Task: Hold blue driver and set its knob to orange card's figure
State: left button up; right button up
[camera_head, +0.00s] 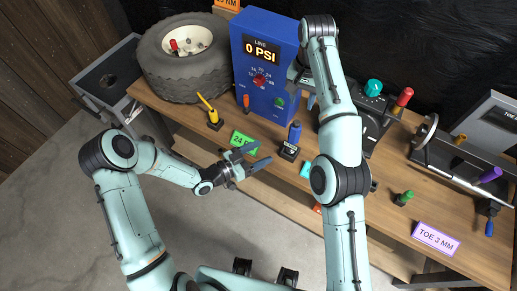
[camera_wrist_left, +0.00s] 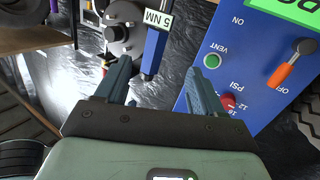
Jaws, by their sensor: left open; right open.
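The blue driver (camera_head: 294,133) stands upright in a black holder (camera_head: 288,153) near the table's front edge. In the left wrist view the driver (camera_wrist_left: 154,52) shows in the gap between my fingers, beside a white tag reading 5 NM (camera_wrist_left: 158,20). My left gripper (camera_head: 262,158) is open and empty, left of the holder; its fingers point at the driver without holding it. The orange card (camera_head: 227,4) is cut by the top edge; it ends in NM, its figure unclear. My right gripper (camera_head: 300,77), by the blue LINE box, is mostly hidden by its arm.
The LINE box (camera_head: 265,50) reads 0 PSI. A tyre (camera_head: 183,65) sits at the back left. A purple-edged TOE 3 MM card (camera_head: 436,238) is at the right.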

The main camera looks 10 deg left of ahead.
aim_at(294, 133)
pick_arm(q)
jog(key=shift+m+h, duration=0.5)
jog(key=shift+m, duration=0.2)
jog(key=x, duration=0.4)
jog(key=r+x, duration=0.1)
jog(key=x, duration=0.4)
jog(key=r+x, duration=0.1)
jog(key=x, duration=0.3)
jog(key=shift+w+d+r, duration=0.1)
jog(key=shift+w+d, duration=0.05)
jog(key=shift+w, duration=0.1)
jog(key=c, duration=1.3)
jog(key=shift+o, duration=0.2)
pick_arm(e)
jog(key=shift+o, duration=1.3)
jog(key=shift+w+f+n, duration=0.1)
jog(key=shift+f+n, duration=0.6)
jog(key=shift+f, duration=4.2)
